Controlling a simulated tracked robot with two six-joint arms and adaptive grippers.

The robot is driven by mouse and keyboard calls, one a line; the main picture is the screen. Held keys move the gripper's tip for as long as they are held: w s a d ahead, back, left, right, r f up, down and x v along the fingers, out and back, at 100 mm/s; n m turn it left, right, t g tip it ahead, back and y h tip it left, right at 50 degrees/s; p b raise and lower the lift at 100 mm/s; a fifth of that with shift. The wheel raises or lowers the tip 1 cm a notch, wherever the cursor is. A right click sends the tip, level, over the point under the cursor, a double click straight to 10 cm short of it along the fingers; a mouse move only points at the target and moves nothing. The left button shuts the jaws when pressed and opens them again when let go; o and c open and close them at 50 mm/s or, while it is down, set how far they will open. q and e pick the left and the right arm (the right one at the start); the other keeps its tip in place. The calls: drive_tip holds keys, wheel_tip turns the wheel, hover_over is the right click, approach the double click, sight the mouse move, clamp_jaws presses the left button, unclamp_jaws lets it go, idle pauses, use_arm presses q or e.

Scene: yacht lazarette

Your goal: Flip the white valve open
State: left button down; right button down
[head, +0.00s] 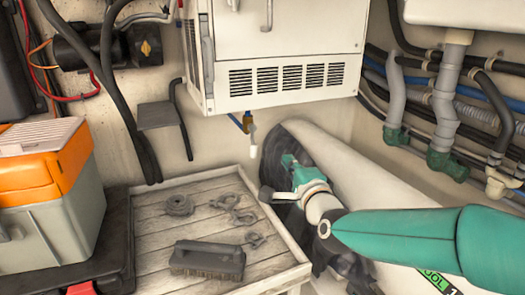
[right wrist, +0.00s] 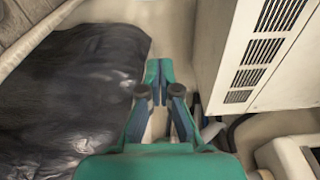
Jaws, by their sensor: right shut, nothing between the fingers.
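A small valve with a white lever (head: 252,139) hangs under the white cabinet in the head view. Its lever points down from a blue and brass fitting (head: 247,121). My right gripper (head: 287,159) is to the right of the lever and a little lower in the picture, apart from it. In the right wrist view the green fingers (right wrist: 159,70) are together with nothing between them. I cannot make out the valve clearly in that view. My left gripper is not in view.
The vented white cabinet (head: 283,35) is above the valve. A dark sheet (right wrist: 70,90) lies beside my right gripper. Pipes (head: 445,95) line the right wall.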

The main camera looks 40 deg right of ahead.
drive_tip(key=w+p, duration=0.5)
drive_tip(key=w, duration=0.4)
drive_tip(key=shift+w+a, duration=0.15)
drive_tip(key=shift+w, duration=0.15)
